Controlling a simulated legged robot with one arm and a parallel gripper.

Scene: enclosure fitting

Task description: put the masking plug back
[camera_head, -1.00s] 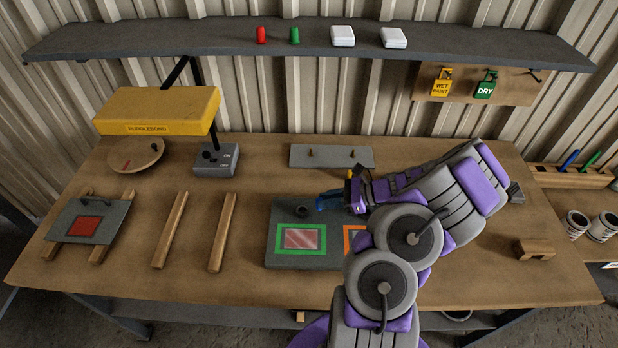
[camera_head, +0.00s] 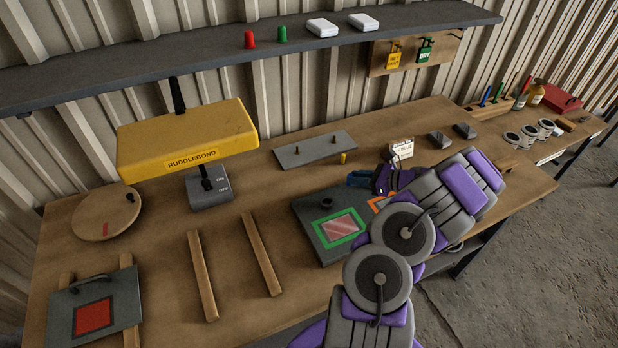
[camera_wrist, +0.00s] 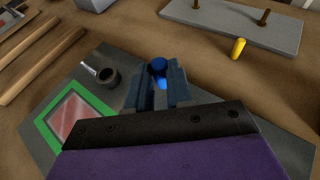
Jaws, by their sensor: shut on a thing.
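My gripper (camera_wrist: 158,88) is shut on a small blue piece (camera_wrist: 158,65), whose rounded end shows between the fingers; I cannot tell whether it is the masking plug. In the head view my gripper (camera_head: 360,179) is over the back edge of the grey panel (camera_head: 308,222). The panel carries a dark hollow boss (camera_wrist: 107,77), left of my gripper in the wrist view and apart from it. A small yellow plug (camera_wrist: 238,48) stands on the bench to the right, behind the panel; it also shows in the head view (camera_head: 343,158).
A grey plate with two pegs (camera_head: 315,150) lies behind the panel. The panel has a green-framed window (camera_head: 340,227). Red (camera_head: 250,40) and green (camera_head: 282,34) plugs stand on the shelf. A yellow lamp (camera_head: 187,140) overhangs the left. Two wooden strips (camera_head: 262,255) lie left.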

